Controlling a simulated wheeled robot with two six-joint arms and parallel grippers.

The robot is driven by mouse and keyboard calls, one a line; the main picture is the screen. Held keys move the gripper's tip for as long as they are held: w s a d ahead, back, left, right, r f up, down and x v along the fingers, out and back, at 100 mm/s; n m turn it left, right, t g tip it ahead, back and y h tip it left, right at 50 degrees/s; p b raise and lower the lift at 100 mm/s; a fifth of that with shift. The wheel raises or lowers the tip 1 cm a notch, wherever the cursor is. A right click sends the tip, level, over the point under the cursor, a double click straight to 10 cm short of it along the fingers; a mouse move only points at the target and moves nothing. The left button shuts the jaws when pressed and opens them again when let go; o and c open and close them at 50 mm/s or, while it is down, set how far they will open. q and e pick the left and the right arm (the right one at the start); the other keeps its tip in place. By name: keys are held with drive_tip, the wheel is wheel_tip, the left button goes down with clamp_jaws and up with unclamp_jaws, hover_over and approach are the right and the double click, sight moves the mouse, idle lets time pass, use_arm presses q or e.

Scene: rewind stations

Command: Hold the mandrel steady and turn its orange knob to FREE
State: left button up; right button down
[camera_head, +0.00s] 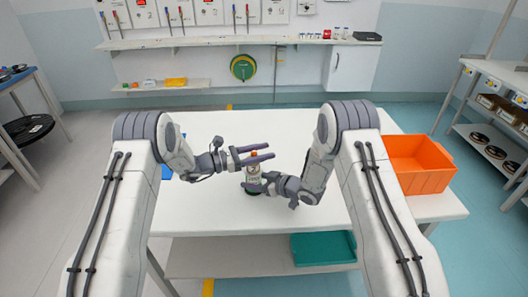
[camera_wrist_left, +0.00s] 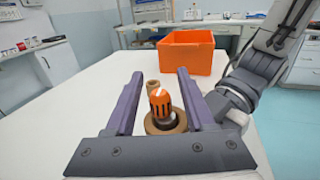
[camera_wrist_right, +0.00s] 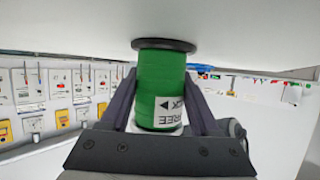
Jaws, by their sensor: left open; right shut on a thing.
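The mandrel (camera_head: 252,175) stands upright on the white table, with its orange knob (camera_head: 253,154) on top. In the right wrist view its green body (camera_wrist_right: 160,85), black base (camera_wrist_right: 163,44) and white label (camera_wrist_right: 165,110) reading FREE and LOCK, with an arrow, appear upside down. My right gripper (camera_wrist_right: 160,73) is shut on the green body, one finger on each side. My left gripper (camera_head: 273,151) is open at knob height. In the left wrist view the knob (camera_wrist_left: 160,106), with a white mark on top, lies between its fingers (camera_wrist_left: 160,72), with gaps on both sides.
An orange crate (camera_head: 417,180) sits at the table's right side. A small tan cylinder (camera_wrist_left: 152,86) shows beyond the knob in the left wrist view. A teal tray (camera_head: 323,248) is on the lower shelf. A blue item (camera_head: 167,171) lies partly hidden behind my left arm.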

use_arm(q)
drive_tip(key=shift+d, duration=0.15)
clamp_jaws()
drive_tip(key=shift+g, duration=0.3)
drive_tip(key=shift+s+m+g, duration=0.25)
drive_tip(key=shift+m+g, duration=0.8)
drive_tip(key=shift+g, duration=0.4)
drive_tip(key=shift+s+m+g, duration=0.3)
drive_tip(key=shift+m+g, duration=0.7)
drive_tip(key=shift+g, duration=0.4)
drive_tip(key=shift+s+m+g, duration=0.25)
drive_tip(key=shift+m+g, duration=0.8)
drive_tip(key=shift+g, duration=0.4)
drive_tip(key=shift+s+g, duration=0.1)
drive_tip(key=shift+g, duration=0.2)
unclamp_jaws()
